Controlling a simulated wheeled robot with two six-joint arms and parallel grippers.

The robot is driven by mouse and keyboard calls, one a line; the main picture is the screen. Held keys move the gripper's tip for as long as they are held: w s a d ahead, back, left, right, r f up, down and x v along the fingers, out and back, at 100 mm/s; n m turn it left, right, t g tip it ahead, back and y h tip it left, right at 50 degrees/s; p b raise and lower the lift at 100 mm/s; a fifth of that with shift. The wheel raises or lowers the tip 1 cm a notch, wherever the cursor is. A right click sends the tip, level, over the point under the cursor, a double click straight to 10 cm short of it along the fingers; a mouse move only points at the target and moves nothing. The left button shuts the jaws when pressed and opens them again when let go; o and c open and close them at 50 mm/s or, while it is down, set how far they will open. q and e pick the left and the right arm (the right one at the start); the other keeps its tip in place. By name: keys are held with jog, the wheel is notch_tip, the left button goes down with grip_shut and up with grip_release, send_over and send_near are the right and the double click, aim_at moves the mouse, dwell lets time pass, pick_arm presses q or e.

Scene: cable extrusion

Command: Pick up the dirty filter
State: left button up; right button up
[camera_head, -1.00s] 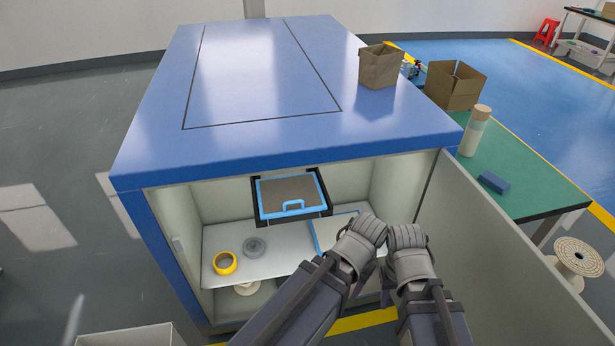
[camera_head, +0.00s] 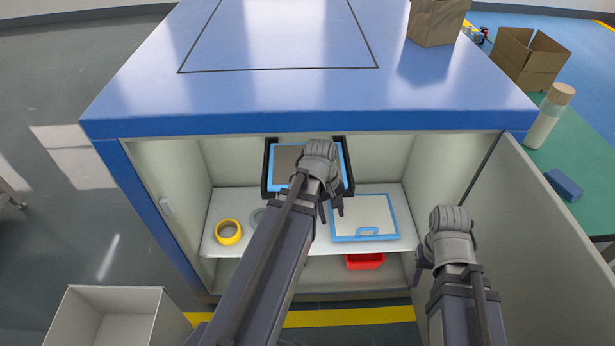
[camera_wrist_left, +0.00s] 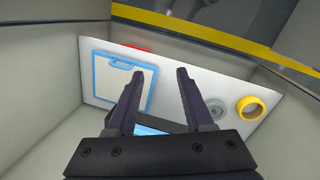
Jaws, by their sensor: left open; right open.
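The dirty filter (camera_head: 287,158) has a brownish-grey face and a blue frame. It sits in a black slot holder under the cabinet top, partly hidden by my left arm in the head view. A blue strip, probably its edge (camera_wrist_left: 155,128), shows at the base of my fingers in the left wrist view. My left gripper (camera_head: 331,210) is in front of the filter, its fingers pointing down, open and empty; the wrist view also shows the parted fingers (camera_wrist_left: 160,74). My right gripper (camera_head: 420,272) is open at the cabinet's right side, away from the filter, its fingers mostly hidden.
A pale, blue-framed filter (camera_head: 362,215) lies on the white shelf (camera_head: 215,240), beside a yellow ring (camera_head: 229,232) and a grey ring (camera_head: 258,217). A red bin (camera_head: 365,261) is below. The open cabinet door (camera_head: 545,250) bounds the right side. A pale box (camera_head: 110,325) stands front left.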

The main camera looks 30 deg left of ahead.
pick_arm(q)
jog(key=s+a+n+t+h+b, duration=0.15)
jog(key=a+n+t, duration=0.25)
jog(key=a+n, duration=1.4)
jog(key=w+m, duration=0.2)
jog(key=w, duration=0.1)
jog(key=w+m, duration=0.2)
jog(key=shift+w+d+r+y, duration=0.1)
jog(key=shift+w+y, duration=0.15)
jog(key=shift+w, duration=0.15)
jog(key=w+d, duration=0.2)
jog(key=w, duration=0.2)
jog(key=shift+w+d+f+b, duration=0.15)
jog(key=shift+d+f+b, duration=0.15)
jog(key=shift+d+f, duration=0.1)
jog(key=shift+f, duration=0.25)
jog(key=shift+r, duration=0.1)
jog(key=shift+c, duration=0.2)
